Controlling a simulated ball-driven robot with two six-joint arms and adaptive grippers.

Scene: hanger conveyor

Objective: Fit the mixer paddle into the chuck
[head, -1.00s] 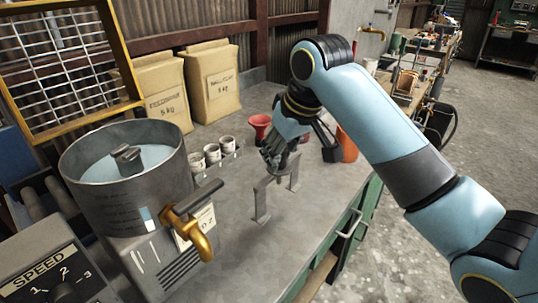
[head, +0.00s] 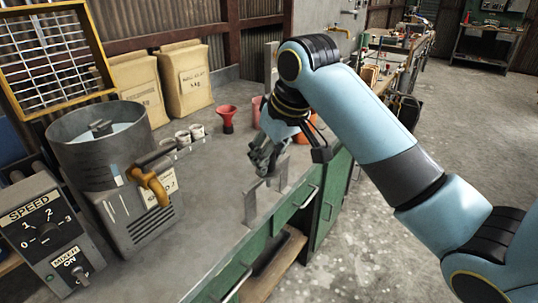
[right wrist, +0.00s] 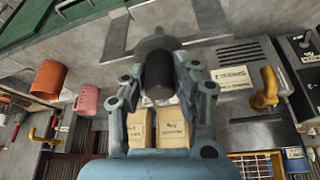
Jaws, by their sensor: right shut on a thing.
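My right gripper (head: 268,160) is down at a grey metal stand (head: 250,207) with two legs, near the bench's front edge. In the right wrist view its fingers (right wrist: 160,85) are shut on a dark cylindrical grip with a grey collar (right wrist: 157,45), which seems to be the mixer paddle. The paddle's far part is hidden, and I cannot tell whether it still rests in the stand. A grey metal drum (head: 88,158) stands at the left. A small grey block (head: 101,128) shows in its top and may be the chuck. My left gripper is not in view.
A speed panel (head: 45,225) is at the lower left. Bare bench (head: 215,190) lies between drum and stand.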

